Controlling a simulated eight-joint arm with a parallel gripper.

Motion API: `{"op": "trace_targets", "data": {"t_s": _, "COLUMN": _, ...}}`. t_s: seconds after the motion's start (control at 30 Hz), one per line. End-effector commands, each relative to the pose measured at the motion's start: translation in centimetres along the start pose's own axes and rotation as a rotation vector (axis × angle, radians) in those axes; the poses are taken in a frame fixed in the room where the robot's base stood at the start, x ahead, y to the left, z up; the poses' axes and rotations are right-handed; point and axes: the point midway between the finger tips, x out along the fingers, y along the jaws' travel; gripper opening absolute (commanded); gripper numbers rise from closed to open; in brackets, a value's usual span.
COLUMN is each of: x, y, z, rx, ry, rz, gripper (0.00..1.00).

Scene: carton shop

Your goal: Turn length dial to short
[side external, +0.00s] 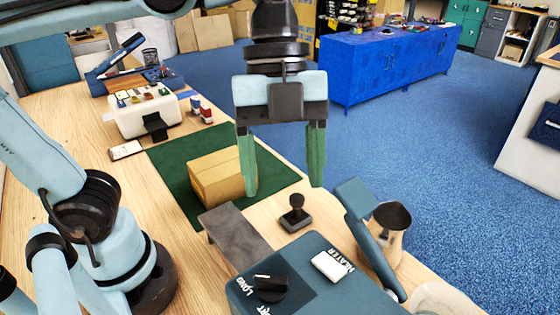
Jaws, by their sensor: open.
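The length dial (270,289) is a black knob on top of a teal machine (345,298) at the bottom of the side external view. The word LONG is printed at its left, and a partly cut-off word ending in RT is below it. A small white mark shows on the knob's far edge; I cannot tell which label it is set to. My gripper (281,188) hangs fingers down, open and empty, above and beyond the dial. Its green fingers are wide apart and clear of the dial.
A white heater switch (328,266) sits right of the dial. Behind are a grey plate (235,238), a black stamp (295,214), and a carton (215,178) on a green mat (175,152).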

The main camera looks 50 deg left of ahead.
Motion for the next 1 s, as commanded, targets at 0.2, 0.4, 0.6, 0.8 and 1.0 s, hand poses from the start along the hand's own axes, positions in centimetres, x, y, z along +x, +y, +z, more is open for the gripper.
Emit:
{"op": "trace_targets", "data": {"t_s": 0.2, "x": -1.2, "y": 1.0, "z": -2.9, "rx": 0.285, "ry": 0.057, "rz": 0.102, "gripper": 0.70}}
{"op": "trace_targets", "data": {"t_s": 0.4, "x": -0.3, "y": 1.3, "z": -3.2, "rx": 0.320, "ry": 0.065, "rz": 0.112, "gripper": 0.70}}
{"op": "trace_targets", "data": {"t_s": 0.6, "x": 2.8, "y": 1.6, "z": -3.3, "rx": 0.319, "ry": 0.064, "rz": 0.111, "gripper": 0.70}}
{"op": "trace_targets", "data": {"t_s": 0.8, "x": 6.2, "y": 2.0, "z": -3.4, "rx": 0.318, "ry": 0.063, "rz": 0.111, "gripper": 0.70}}
{"op": "trace_targets", "data": {"t_s": 1.0, "x": 8.9, "y": 2.3, "z": -3.5, "rx": 0.316, "ry": 0.063, "rz": 0.109, "gripper": 0.70}}
